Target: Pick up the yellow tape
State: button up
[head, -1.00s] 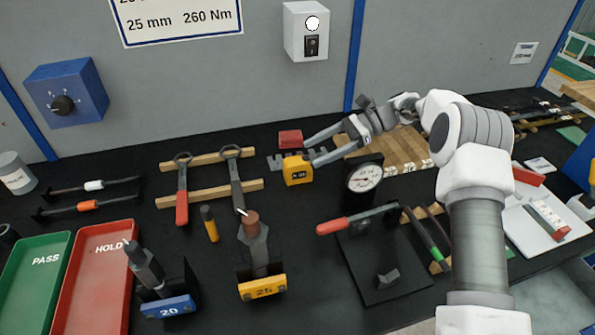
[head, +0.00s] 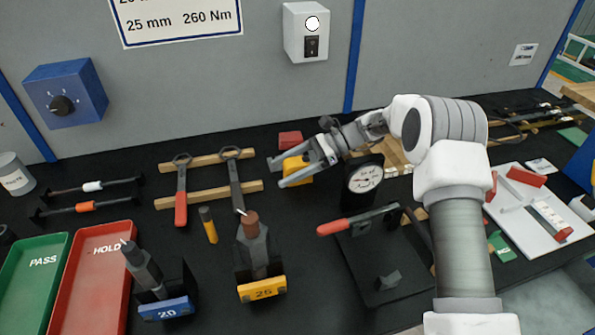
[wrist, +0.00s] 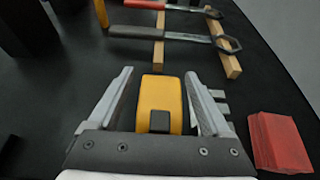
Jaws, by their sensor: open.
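The yellow tape (head: 297,170) is a small boxy tape measure standing on the black bench, partly hidden behind my gripper in the head view. In the wrist view the yellow tape (wrist: 160,100) lies between my two fingers, with a dark block on its near end. My gripper (head: 277,172) is open, one finger on each side of the tape. In the wrist view, small gaps show between the fingers of my gripper (wrist: 160,85) and the tape, so it is not clamped.
A red block (head: 290,139) sits just behind the tape; a grey notched piece (wrist: 219,100) lies beside it. Wrenches (head: 181,190) rest on wooden strips to the left. A dial gauge (head: 364,178) stands close on the right. Bare bench lies in front of the tape.

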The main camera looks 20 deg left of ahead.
grip_shut()
jog(key=shift+r, duration=0.2)
dwell(0.3)
